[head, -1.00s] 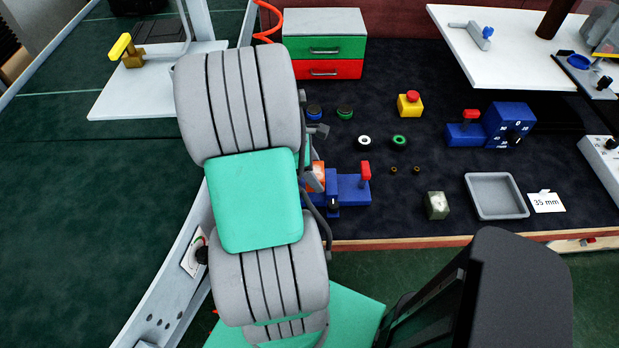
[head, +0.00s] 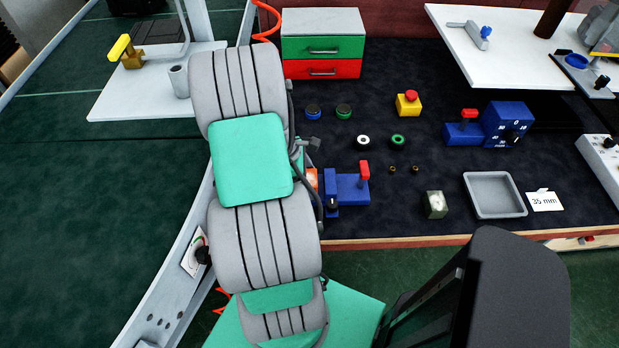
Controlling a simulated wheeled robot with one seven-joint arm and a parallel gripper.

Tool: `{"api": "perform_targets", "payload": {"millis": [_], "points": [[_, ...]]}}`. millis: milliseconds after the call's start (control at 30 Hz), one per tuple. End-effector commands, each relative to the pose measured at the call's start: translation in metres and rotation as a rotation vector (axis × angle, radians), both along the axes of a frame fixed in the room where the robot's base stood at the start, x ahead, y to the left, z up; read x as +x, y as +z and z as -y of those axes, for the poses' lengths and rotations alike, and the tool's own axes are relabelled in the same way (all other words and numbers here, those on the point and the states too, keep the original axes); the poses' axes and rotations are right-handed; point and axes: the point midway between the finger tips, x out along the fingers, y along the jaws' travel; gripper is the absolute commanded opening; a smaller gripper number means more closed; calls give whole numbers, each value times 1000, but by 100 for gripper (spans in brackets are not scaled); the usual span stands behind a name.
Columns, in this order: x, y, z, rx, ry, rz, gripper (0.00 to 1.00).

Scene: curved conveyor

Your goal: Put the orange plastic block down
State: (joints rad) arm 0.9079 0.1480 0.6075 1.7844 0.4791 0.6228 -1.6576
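An orange block (head: 312,180) shows only as a narrow strip at the right edge of my arm, just left of a blue fixture with a red knob (head: 347,188). Most of the block is hidden behind my arm. I cannot tell whether it rests on the dark bench top or is held above it. My gripper's fingers are hidden behind the grey and green arm links, so its opening and any hold on the block do not show.
A green and red drawer box (head: 323,45) stands behind. Several buttons and rings, a small block (head: 435,204) and a grey tray (head: 494,194) lie to the right. A second blue fixture (head: 490,124) stands farther back.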

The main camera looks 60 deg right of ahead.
Motion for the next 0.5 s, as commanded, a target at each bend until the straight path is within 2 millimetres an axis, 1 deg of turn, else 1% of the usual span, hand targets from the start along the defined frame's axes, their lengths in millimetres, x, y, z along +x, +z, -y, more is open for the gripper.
{"api": "perform_targets", "payload": {"millis": [33,67,100,333,433,500], "points": [[0,0,0,0,0,0,82],[0,0,0,0,0,0,84],[0,0,0,0,0,0,85],[0,2,0,0,0,0,85],[3,11,-1,-2,1,1,85],[8,23,-3,-4,2,3,85]]}}
